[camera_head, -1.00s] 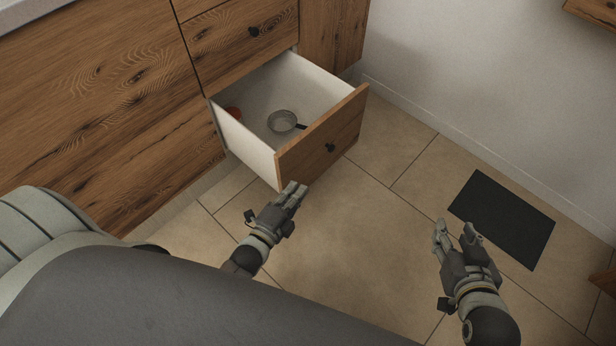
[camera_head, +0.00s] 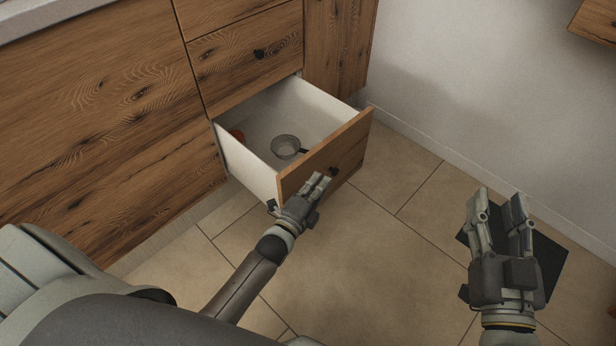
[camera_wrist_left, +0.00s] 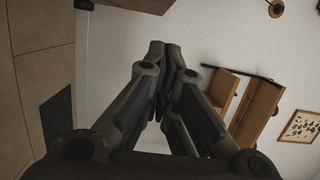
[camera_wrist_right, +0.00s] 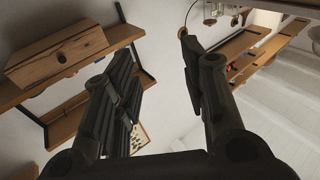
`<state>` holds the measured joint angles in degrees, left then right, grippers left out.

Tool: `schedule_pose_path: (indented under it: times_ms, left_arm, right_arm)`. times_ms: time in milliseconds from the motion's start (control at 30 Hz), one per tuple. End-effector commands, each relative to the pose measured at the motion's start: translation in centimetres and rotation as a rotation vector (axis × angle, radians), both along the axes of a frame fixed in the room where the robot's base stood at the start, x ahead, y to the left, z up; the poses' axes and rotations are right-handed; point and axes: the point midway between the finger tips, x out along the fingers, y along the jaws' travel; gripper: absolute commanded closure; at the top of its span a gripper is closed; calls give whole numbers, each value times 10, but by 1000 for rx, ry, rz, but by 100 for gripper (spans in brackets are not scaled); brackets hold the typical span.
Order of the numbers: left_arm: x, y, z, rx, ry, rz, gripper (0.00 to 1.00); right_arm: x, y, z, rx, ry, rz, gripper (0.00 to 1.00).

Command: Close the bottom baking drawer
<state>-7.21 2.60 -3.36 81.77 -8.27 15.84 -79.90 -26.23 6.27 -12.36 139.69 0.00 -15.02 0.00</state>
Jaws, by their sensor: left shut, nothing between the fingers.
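The bottom drawer (camera_head: 292,178) is pulled out from the wooden cabinet, with white inner walls and a wooden front with a dark knob. Inside lie a small metal sieve (camera_head: 285,147) with a dark handle and a red item (camera_head: 237,135) at the left. My left gripper (camera_head: 318,183) is shut and empty, its fingertips in front of the drawer front near the knob; I cannot tell if they touch. It also shows shut in the left wrist view (camera_wrist_left: 163,50). My right gripper (camera_head: 497,200) is open and empty, away to the right of the drawer, also seen in the right wrist view (camera_wrist_right: 155,75).
Another drawer (camera_head: 245,55) above is shut. A black mat (camera_head: 553,262) lies on the tiled floor behind my right gripper. A white wall (camera_head: 460,80) bounds the right side. The floor between the drawer and my right gripper is clear.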

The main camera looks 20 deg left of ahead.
Motion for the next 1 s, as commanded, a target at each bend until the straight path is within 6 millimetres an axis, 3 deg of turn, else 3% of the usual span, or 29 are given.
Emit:
schedule_pose_path:
  times_ms: [167, 400, 1000]
  left_arm:
    - [9, 23, -2, 3, 0, 0, 100]
    - [14, 36, -1, 0, 1, 0, 100]
    - [18, 47, 0, 2, 0, 0, 100]
  right_arm:
    - [-4, 2, 23, 36, -135, 8, 60]
    - [-9, 4, 41, 62, -229, 13, 60]
    - [-11, 3, 45, 69, -254, 14, 60]
